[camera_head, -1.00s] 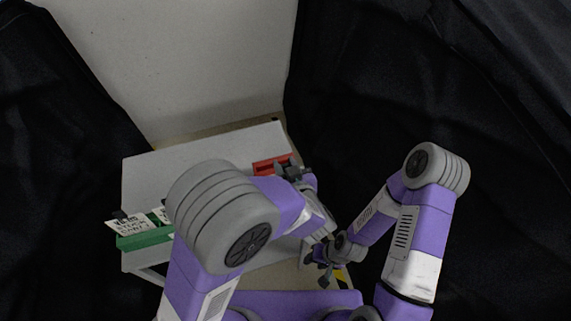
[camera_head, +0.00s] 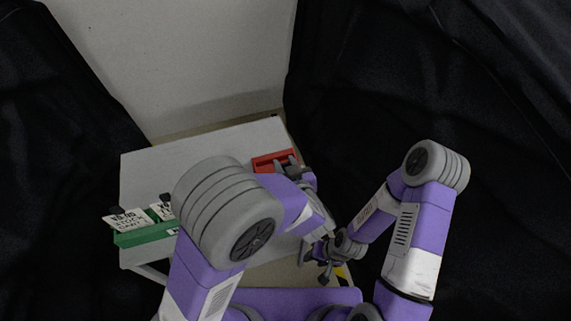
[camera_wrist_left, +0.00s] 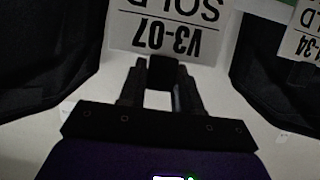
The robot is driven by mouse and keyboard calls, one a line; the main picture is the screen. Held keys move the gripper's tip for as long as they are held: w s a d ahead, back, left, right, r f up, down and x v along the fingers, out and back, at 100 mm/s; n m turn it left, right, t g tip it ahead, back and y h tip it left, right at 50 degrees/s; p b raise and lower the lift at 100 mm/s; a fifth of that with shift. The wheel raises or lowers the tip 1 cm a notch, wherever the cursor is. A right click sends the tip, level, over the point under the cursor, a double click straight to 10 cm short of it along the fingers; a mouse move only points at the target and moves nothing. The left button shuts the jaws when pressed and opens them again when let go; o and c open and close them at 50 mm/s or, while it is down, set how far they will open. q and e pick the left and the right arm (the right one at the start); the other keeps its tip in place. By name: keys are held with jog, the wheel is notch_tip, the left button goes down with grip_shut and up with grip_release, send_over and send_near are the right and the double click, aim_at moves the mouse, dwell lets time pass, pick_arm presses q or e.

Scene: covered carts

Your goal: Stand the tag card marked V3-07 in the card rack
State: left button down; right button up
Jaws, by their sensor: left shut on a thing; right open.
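My left gripper (camera_wrist_left: 160,78) is shut on the black clip of a white tag card (camera_wrist_left: 170,32) marked V3-07 and SOLD, which appears upside down in the left wrist view. In the head view my left gripper (camera_head: 288,168) is beside a red holder (camera_head: 272,160); I cannot make out the held card there, and my arm hides much of that area. My right gripper (camera_head: 325,262) is open and empty, low at the right front.
Another SOLD card (camera_wrist_left: 306,35) ending in 34 is at the right of the left wrist view, close to the held card. The grey tabletop (camera_head: 180,165) is clear at the back left. Black drapes (camera_head: 440,100) hang on both sides, and a pale wall stands behind.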

pick_arm(q)
jog(key=shift+f+b, duration=0.6)
jog(key=shift+f, duration=0.4)
jog(key=c, duration=0.7)
grip_release()
jog(key=p+v, duration=0.1)
jog(key=v, duration=0.6)
jog(key=shift+s+r, duration=0.2)
jog(key=shift+s, duration=0.05)
